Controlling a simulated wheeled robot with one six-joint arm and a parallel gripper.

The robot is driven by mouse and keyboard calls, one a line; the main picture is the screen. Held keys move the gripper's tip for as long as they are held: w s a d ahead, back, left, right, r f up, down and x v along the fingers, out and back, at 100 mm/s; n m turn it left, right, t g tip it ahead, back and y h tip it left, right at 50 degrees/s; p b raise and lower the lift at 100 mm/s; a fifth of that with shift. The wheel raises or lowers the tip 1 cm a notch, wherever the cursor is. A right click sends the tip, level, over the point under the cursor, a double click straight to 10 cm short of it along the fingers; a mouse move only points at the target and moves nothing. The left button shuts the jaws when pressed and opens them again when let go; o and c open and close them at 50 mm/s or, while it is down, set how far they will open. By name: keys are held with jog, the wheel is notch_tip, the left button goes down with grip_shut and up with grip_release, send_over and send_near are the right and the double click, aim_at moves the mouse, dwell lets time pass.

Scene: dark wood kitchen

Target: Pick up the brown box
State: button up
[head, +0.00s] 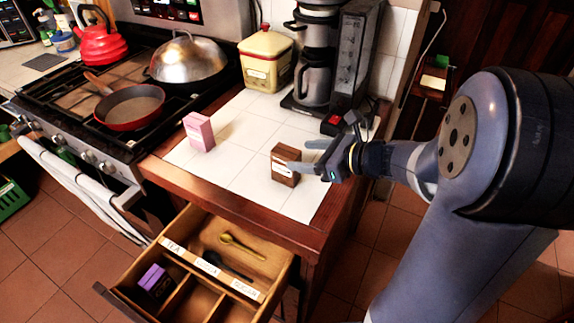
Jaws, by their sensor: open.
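The brown box (285,164) stands on the white tiled counter near its front right part, with a pale label on its face. My gripper (299,158) reaches in from the right at the box. Its jaws are open; one finger passes in front of the box and the other shows behind its upper right side. I cannot tell from this view whether either finger touches the box.
A pink box (199,131) stands left on the white tiled counter (236,140). A coffee maker (313,70) and a yellow canister (266,62) stand at the back. Below, an open drawer (258,278) holds a purple box (154,281) and spoons. The stove is at left.

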aim_at(280, 154)
jog(key=x, duration=0.7)
jog(key=shift+w+a, duration=0.1)
jog(key=shift+a, duration=0.3)
jog(key=shift+c, duration=0.4)
jog(key=c, duration=1)
